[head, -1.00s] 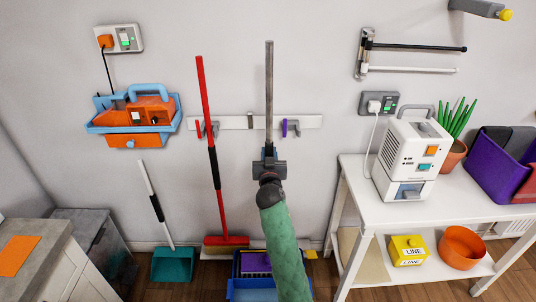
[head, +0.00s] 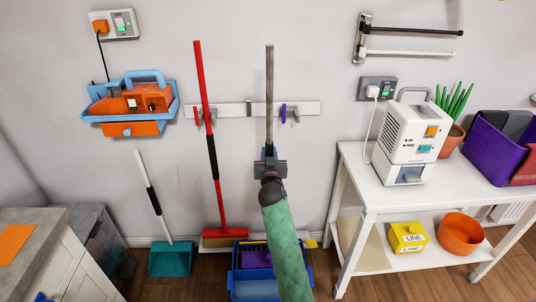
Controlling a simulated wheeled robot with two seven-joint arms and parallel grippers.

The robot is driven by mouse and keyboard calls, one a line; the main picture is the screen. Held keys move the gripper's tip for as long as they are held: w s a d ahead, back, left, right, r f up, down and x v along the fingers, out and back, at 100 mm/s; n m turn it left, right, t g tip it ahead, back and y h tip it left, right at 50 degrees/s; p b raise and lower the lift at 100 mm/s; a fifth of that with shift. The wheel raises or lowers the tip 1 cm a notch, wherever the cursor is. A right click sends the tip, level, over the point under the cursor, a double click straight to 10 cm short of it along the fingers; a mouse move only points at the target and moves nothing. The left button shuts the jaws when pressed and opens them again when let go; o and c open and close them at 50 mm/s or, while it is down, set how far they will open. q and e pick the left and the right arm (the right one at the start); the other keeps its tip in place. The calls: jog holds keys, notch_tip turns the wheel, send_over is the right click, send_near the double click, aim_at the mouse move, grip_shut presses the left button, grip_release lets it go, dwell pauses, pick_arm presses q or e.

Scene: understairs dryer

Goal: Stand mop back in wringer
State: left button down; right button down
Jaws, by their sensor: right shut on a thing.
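The mop (head: 269,95) shows as a grey upright handle in the middle of the head view. My right gripper (head: 269,155) is shut on this handle. My green forearm hides the lower part of the mop, so its head does not show. The wringer (head: 250,257), a purple part in a blue bucket (head: 252,290), stands on the floor below, partly behind my forearm. I cannot tell whether the mop's lower end is in or above it. My left gripper is not in view.
A red broom (head: 213,165) leans on the wall rail (head: 235,109) left of the mop. A teal dustpan (head: 171,258) stands further left. A white shelf table (head: 400,205) is on the right, and a blue-orange caddy (head: 130,103) hangs on the wall.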

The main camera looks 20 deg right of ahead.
jog(key=shift+f, duration=0.2)
dwell(0.7)
dwell(0.4)
jog(key=shift+c, duration=1.4)
grip_release()
jog(key=shift+s, duration=0.1)
